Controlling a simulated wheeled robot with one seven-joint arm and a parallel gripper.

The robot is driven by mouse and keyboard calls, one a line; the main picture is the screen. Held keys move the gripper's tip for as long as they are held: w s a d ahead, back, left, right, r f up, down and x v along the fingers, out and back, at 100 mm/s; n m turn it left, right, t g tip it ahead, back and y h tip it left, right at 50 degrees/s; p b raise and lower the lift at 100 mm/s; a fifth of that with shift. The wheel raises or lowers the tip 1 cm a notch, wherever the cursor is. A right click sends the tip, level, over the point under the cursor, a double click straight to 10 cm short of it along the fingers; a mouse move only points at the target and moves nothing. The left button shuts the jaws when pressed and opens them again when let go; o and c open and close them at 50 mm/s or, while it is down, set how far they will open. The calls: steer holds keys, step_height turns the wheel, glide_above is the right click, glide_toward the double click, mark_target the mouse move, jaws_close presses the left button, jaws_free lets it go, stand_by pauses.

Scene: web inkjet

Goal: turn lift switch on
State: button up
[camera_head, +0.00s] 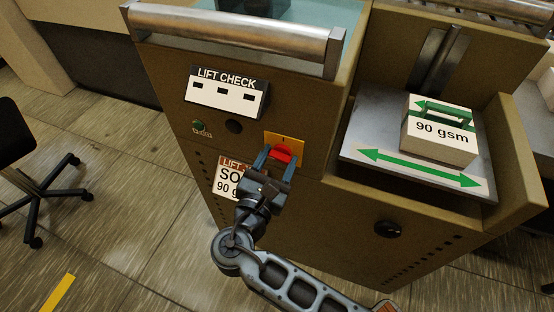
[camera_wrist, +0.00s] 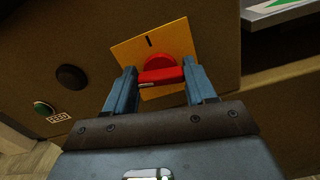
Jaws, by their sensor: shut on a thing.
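The lift switch is a red rotary knob (camera_head: 282,153) on a yellow plate (camera_head: 298,139) on the brown machine's front panel. In the wrist view the red knob (camera_wrist: 163,68) stands between my fingers, its bar lying roughly across from one finger to the other. A black mark shows on the yellow plate (camera_wrist: 126,52) above the knob. My gripper (camera_head: 276,160) is at the panel with its blue fingers on either side of the knob. It is shut on the knob; in the wrist view the gripper (camera_wrist: 161,82) partly hides the plate's lower part.
A black knob (camera_head: 234,126) and green button (camera_head: 199,127) sit left of the plate. A "LIFT CHECK" sign (camera_head: 227,92) is above; a partly hidden label (camera_head: 228,178) is below. To the right, a metal tray (camera_head: 365,140) holds a "90 gsm" stack (camera_head: 438,140). A black chair (camera_head: 30,185) stands left.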

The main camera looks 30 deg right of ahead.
steer(key=m, duration=0.2)
steer(key=m+b, duration=0.1)
steer(key=m, duration=0.1)
steer(key=shift+s+f, duration=0.15)
steer(key=shift+f, duration=0.05)
steer(key=m+b, duration=0.1)
steer(key=m, duration=0.3)
steer(key=shift+f+b, duration=0.1)
steer(key=shift+b, duration=0.25)
steer(key=shift+s+d+f+m+b, duration=0.1)
steer(key=shift+m+b, duration=2.35)
steer(key=shift+m, duration=1.35)
steer(key=o, duration=1)
steer(key=shift+o, duration=0.2)
steer(key=v, duration=0.7)
steer(key=shift+s+a, duration=0.2)
steer(key=shift+a, duration=0.1)
